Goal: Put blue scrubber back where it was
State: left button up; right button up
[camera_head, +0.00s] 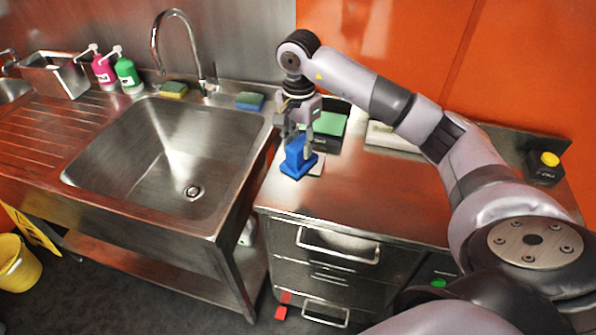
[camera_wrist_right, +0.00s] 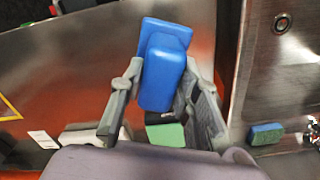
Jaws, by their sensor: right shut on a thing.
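The blue scrubber (camera_head: 297,162) has a flat base and a raised grip block. My right gripper (camera_head: 300,130) points down over the left end of the steel counter (camera_head: 365,195) and is shut on the scrubber. In the right wrist view, the scrubber (camera_wrist_right: 162,70) sits between the two fingers (camera_wrist_right: 160,105). I cannot tell whether its base touches the counter. A small pale flat item (camera_head: 318,164) lies just beside it, partly hidden. My left gripper is not in view.
A green item in a dark holder (camera_head: 328,124) and a white tray (camera_head: 392,137) lie behind, near the orange wall. The sink (camera_head: 165,150) is at left, with a blue-green sponge (camera_head: 250,101) and a yellow-green sponge (camera_head: 173,89) on its back edge. The counter's front is clear.

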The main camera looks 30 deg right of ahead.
aim_at(298, 163)
jog(key=f, duration=0.2)
jog(key=f+p, duration=0.1)
jog(key=f, duration=0.2)
jog(key=shift+w+f, duration=0.3)
jog(key=shift+s+f, duration=0.2)
jog(key=shift+f, duration=0.35)
notch_tip(298, 163, down, 4)
jog(key=shift+w+f+p, duration=0.1)
jog(key=shift+w+p, duration=0.05)
jog(key=shift+p, duration=0.65)
jog(key=shift+f, duration=0.1)
jog(key=o, duration=1.1)
